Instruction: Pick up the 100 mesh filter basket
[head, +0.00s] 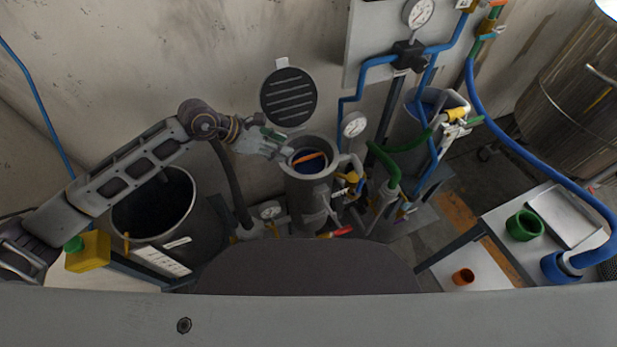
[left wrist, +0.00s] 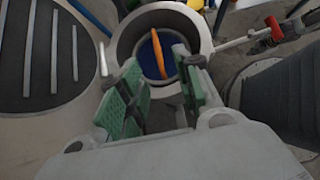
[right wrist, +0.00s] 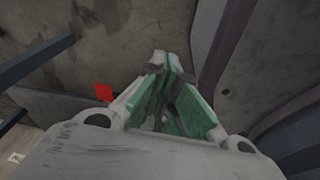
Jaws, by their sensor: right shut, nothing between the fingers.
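A blue basket (head: 308,165) with an orange handle (head: 309,158) sits inside an open grey cylindrical housing (head: 310,189). No mesh marking is readable on it. In the left wrist view the blue inside (left wrist: 149,62) and the orange handle (left wrist: 157,54) show just beyond the fingers. My left gripper (head: 287,154) is at the left rim of the housing. Its green-padded fingers (left wrist: 157,68) are apart, with nothing held; the handle appears in the gap, nearer the right finger. My right gripper (right wrist: 168,64) is shut and empty, seen only in the right wrist view.
The round slotted lid (head: 288,97) stands open behind the housing. Valves, gauges and blue hoses crowd its right side. A dark bin (head: 153,203) stands left. A green cup (head: 524,225), blue cup (head: 558,267) and metal tray (head: 566,216) are on the right table.

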